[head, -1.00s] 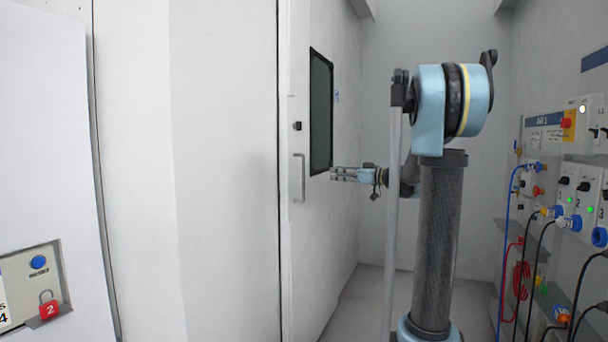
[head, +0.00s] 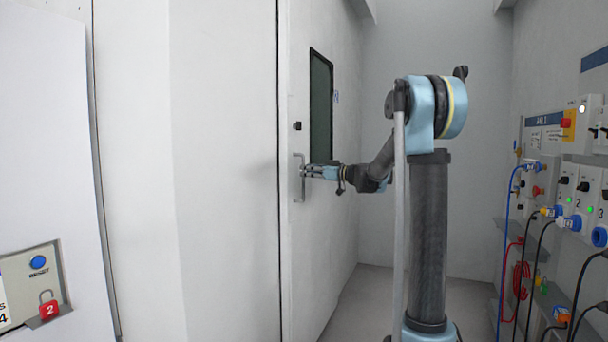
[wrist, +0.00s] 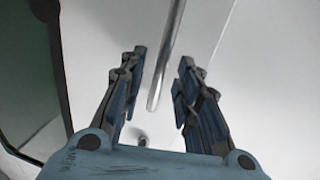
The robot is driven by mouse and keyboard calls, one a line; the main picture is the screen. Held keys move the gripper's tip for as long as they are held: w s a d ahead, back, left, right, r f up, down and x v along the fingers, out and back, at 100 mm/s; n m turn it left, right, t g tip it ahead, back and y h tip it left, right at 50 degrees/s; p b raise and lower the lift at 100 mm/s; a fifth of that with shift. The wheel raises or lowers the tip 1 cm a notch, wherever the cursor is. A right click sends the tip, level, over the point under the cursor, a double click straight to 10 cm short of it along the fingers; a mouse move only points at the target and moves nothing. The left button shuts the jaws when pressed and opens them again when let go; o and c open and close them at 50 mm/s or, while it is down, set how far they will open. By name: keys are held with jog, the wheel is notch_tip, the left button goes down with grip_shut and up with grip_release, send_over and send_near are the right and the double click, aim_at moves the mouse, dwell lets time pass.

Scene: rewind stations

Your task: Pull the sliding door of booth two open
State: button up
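The white sliding door (head: 327,225) stands in the middle of the head view, with a dark window (head: 320,105) and a vertical metal bar handle (head: 297,186) near its left edge. My gripper (head: 305,171) is at the handle, fingers pointing left toward it. In the wrist view the two fingers (wrist: 158,88) are spread apart. The handle bar (wrist: 166,62) runs between them toward the fingertips, with clear gaps on both sides. The gripper is open and holds nothing. The dark window also shows at the left of the wrist view (wrist: 25,75).
A small black knob (head: 297,126) sits above the handle. A panel with sockets, switches and hanging cables (head: 570,190) lines the right wall. A red padlock marked 2 (head: 48,308) hangs on a box at lower left. Grey floor (head: 368,295) is clear beside the door.

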jog(key=shift+x, duration=1.55)
grip_shut()
